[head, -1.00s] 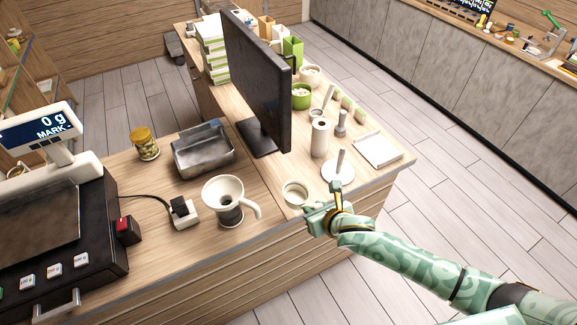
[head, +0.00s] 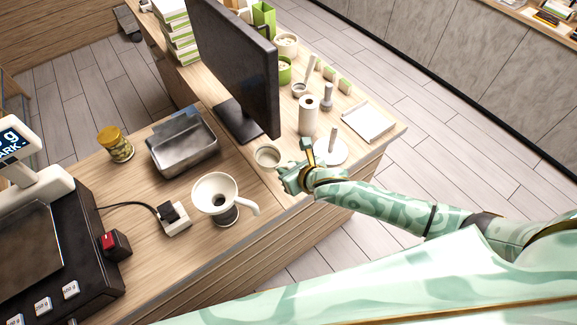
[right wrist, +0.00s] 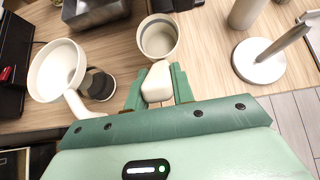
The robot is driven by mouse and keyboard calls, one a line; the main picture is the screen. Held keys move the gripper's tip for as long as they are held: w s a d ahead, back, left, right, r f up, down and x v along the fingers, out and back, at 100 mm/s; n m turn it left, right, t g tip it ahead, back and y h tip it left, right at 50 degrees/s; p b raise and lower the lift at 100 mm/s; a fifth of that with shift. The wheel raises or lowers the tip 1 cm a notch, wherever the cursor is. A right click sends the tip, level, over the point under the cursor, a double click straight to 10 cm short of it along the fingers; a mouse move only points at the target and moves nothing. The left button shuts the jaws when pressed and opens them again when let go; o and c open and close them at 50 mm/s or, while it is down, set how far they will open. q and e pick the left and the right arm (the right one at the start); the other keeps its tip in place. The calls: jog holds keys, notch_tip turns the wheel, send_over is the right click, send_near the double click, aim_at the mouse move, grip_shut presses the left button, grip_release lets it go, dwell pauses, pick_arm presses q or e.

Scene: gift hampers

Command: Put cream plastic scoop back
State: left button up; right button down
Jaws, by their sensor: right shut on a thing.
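The cream plastic scoop (head: 267,157) is a round, open cup beside the metal tin, above or on the counter; I cannot tell if it touches. My right gripper (head: 291,176) is at its near right side, with its fingers shut on the scoop's handle. In the right wrist view the fingers (right wrist: 156,90) close on the cream handle, and the empty-looking cup (right wrist: 158,38) points away from me. My left gripper is not in view.
A white funnel (head: 215,192) with a curved handle stands on a jar at left. A metal tin (head: 183,147), a dark monitor (head: 236,65), a paper roll (head: 308,116) and a round white stand (head: 331,154) surround the scoop. The counter's front edge is close.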

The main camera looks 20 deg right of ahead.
jog(key=shift+w, duration=0.1)
notch_tip(320, 180, down, 6)
jog(key=b, duration=0.4)
jog(key=shift+f, duration=0.15)
dwell(0.6)
jog(key=shift+f, duration=0.85)
dwell(1.6)
jog(key=c, duration=1.1)
grip_release()
